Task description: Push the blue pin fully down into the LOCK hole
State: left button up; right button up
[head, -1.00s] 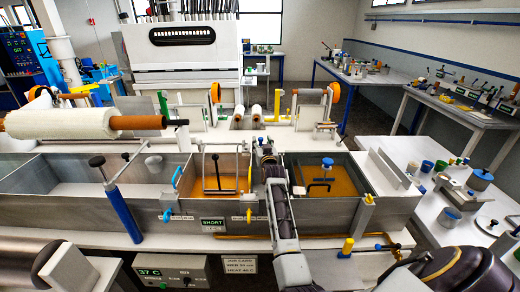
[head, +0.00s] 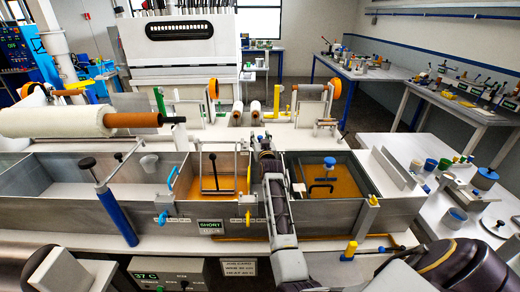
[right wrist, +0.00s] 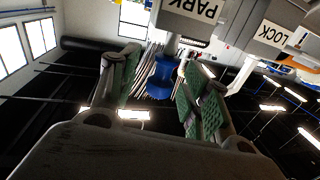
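In the right wrist view the blue pin (right wrist: 162,76) shows its knob below the PARK label (right wrist: 196,8). The LOCK label (right wrist: 272,33) is on a plate farther right in that view; I cannot make out its hole. My right gripper (right wrist: 163,92) is open, with its green pads apart on either side of the blue pin and visible gaps to it. I cannot tell how deep the pin sits between the pads. In the head view my right gripper (head: 265,143) is at the divider between two bath sections, its fingertips largely hidden. My left gripper is not in view.
The steel bath (head: 340,211) runs across the bench under my right arm. A blue post (head: 116,214) and a large roll (head: 55,122) stand left.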

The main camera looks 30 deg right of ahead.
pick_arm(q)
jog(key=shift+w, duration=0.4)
pick_arm(e)
grip_shut()
pick_arm(q)
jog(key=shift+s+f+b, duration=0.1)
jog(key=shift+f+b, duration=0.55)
jog(key=shift+b, duration=0.05)
pick_arm(e)
jog(key=shift+r, duration=5.05)
